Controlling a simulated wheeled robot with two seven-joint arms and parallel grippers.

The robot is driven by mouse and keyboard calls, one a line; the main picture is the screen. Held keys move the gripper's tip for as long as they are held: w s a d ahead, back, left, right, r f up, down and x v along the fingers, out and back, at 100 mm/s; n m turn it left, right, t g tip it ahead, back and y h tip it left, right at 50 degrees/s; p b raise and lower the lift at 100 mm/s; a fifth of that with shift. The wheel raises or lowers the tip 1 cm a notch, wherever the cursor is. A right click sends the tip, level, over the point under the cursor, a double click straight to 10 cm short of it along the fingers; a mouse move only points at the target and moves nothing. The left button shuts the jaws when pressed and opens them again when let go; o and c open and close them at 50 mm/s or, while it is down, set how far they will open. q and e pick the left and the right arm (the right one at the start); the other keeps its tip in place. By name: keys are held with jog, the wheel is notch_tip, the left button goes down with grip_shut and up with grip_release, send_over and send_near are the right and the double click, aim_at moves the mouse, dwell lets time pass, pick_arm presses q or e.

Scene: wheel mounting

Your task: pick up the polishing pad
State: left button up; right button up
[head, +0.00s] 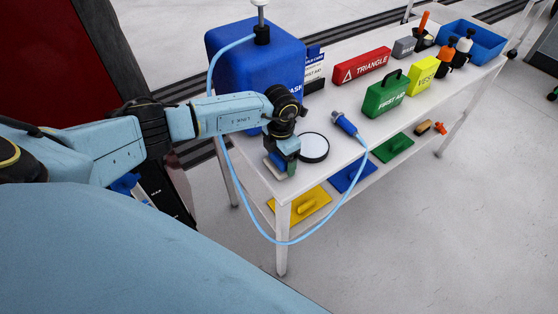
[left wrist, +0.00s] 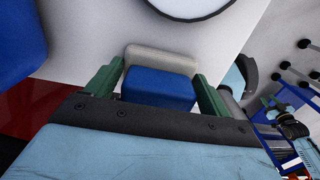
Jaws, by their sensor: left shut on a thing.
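The polishing pad, a blue block with a pale grey-white face, shows large in the left wrist view (left wrist: 160,88). My left gripper (left wrist: 156,71) has its green fingers on either side of the block and is shut on it. In the head view my left gripper (head: 281,160) points down over the near left corner of the white table (head: 325,128). I cannot tell whether the pad touches the tabletop.
A round white disc with a black rim (head: 313,147) lies just right of the gripper. A blue tank (head: 250,65) with a light blue hose (head: 228,165) stands behind it. A blue nozzle (head: 345,124), green first aid case (head: 386,95) and red triangle box (head: 360,66) are farther right.

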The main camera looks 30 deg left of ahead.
pick_arm(q)
jog(key=shift+r, duration=0.15)
notch_tip(320, 180, up, 10)
jog(key=shift+f+p, duration=0.1)
jog(key=shift+p, duration=0.25)
jog(key=shift+o, duration=1.4)
jog(key=shift+c, duration=0.9)
